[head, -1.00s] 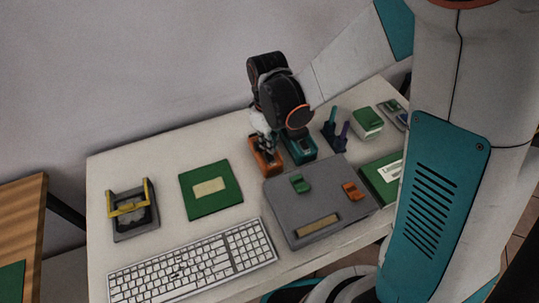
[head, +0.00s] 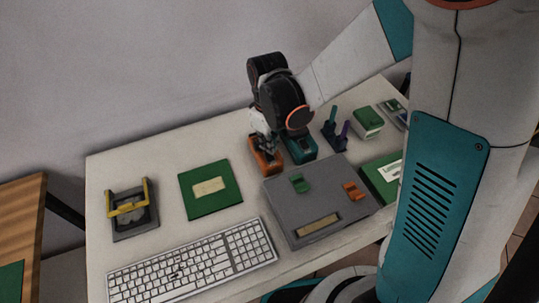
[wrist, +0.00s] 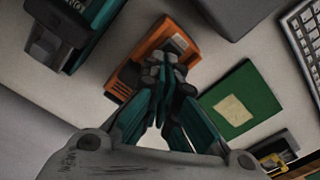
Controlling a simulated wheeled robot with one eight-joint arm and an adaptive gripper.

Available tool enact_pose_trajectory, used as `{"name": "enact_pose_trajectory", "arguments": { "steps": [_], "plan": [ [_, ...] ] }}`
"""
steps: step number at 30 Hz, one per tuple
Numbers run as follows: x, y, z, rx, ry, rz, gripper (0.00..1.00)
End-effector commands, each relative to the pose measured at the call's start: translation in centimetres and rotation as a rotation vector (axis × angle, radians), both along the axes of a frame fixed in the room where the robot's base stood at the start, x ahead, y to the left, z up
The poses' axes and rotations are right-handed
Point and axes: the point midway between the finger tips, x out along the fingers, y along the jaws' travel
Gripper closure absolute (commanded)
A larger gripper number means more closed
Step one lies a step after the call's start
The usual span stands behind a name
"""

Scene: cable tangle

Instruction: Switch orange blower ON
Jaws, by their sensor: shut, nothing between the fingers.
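The orange blower (head: 268,164) stands on the white table, left of a teal unit of similar shape (head: 302,151). In the wrist view the blower (wrist: 181,41) shows a light grey patch at one end and a dark part at the other. My gripper (head: 264,148) is shut and empty over the orange blower, pointing down. In the wrist view its closed fingertips (wrist: 164,64) cover part of the blower's top. I cannot tell whether they touch it, nor see a switch position clearly.
A grey box (head: 325,222) with green and orange parts lies in front. A green board (head: 226,201), a keyboard (head: 195,267) and a grey and yellow holder (head: 134,222) lie left. Blue and purple upright pieces (head: 330,134) and a green-topped block (head: 368,124) stand right.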

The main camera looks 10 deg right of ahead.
Motion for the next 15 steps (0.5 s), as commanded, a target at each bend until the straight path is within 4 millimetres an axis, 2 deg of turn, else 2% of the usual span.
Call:
{"name": "enact_pose_trajectory", "arguments": {
  "steps": [9,15],
  "plan": [
    [0.00,0.00,-0.49,0.000,0.000,0.000,1.00],
    [-0.01,0.00,-0.10,0.000,0.000,0.000,1.00]
  ]
}}
